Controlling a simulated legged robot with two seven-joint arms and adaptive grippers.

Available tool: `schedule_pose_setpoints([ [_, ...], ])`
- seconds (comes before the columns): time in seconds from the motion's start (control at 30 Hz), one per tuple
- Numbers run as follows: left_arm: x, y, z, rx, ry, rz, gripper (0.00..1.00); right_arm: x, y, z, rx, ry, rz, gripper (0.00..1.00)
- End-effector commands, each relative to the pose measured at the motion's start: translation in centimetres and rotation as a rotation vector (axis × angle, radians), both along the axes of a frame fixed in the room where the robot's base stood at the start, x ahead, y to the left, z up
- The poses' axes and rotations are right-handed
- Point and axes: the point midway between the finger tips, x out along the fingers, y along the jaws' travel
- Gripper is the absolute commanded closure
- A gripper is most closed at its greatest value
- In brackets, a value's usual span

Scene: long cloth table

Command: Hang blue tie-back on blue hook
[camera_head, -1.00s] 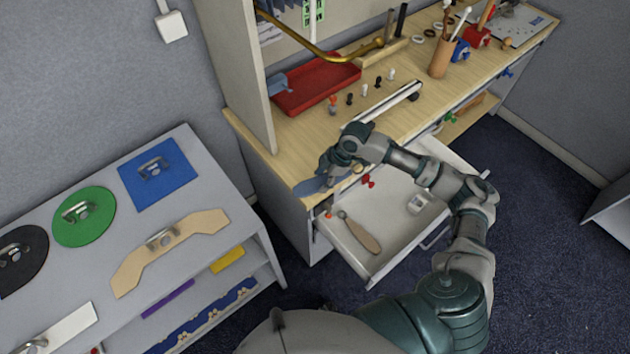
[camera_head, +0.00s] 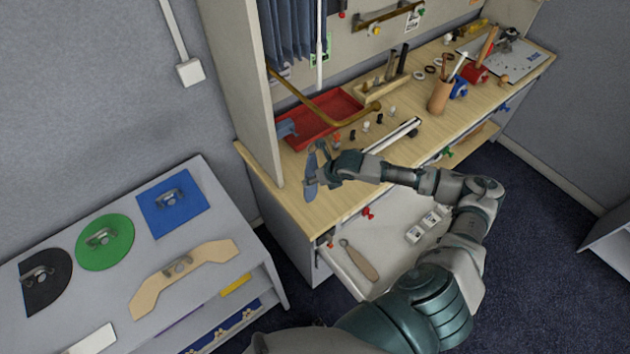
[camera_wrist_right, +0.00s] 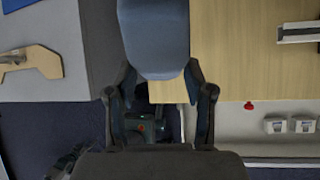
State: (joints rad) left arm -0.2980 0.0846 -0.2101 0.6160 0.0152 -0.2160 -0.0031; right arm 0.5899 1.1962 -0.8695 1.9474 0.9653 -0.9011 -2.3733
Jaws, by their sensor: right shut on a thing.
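The blue tie-back (camera_head: 311,176) is a flat blue-grey strip in my right gripper (camera_head: 322,160). My right gripper is shut on it and holds it over the left end of the wooden workbench, short of the red tray. In the wrist view the tie-back (camera_wrist_right: 155,38) extends up and away from between the fingers (camera_wrist_right: 157,82). The blue curtain (camera_head: 290,30) hangs at the top, beside the side panel. I cannot make out a blue hook with certainty; a small blue knob (camera_head: 503,107) shows on the bench front.
A brass rod (camera_head: 318,101) reaches over the red tray (camera_head: 307,143). The side panel (camera_head: 240,90) stands close left of the gripper. Small pegs and a white bar (camera_head: 397,135) lie to its right. An open drawer (camera_head: 400,262) is below my arm.

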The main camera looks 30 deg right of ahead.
Motion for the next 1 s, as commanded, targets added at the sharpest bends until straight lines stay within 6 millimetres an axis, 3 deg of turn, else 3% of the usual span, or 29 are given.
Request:
schedule_pose_setpoints([
  [1.0,0.1,-0.2,-0.4,0.001,0.000,0.000,0.63,6.7,0.6,-0.7,0.002,0.000,-0.002,0.88],
])
